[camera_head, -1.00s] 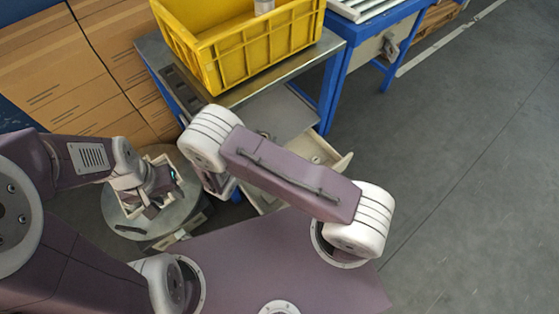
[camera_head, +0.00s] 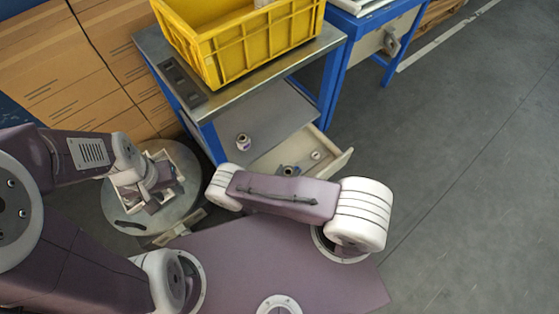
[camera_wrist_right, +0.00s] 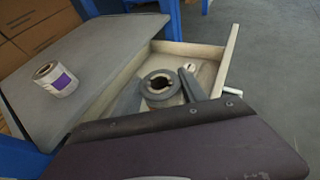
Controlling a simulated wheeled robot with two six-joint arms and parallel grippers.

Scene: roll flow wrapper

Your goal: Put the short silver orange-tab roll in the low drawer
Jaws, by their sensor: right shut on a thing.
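My right gripper (camera_wrist_right: 158,92) is shut on a short silver-grey roll (camera_wrist_right: 160,80), seen from above with its round hole facing up. The gripper and roll are over the open low drawer (camera_wrist_right: 205,50), inside its walls in the right wrist view; I cannot tell whether the roll touches the drawer floor.
A white roll with a purple label (camera_wrist_right: 56,79) stands on the grey shelf beside the drawer. A small pale item (camera_wrist_right: 190,67) lies in the drawer behind the held roll. A yellow crate (camera_head: 245,50) sits on the tabletop above. Open floor lies to the right.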

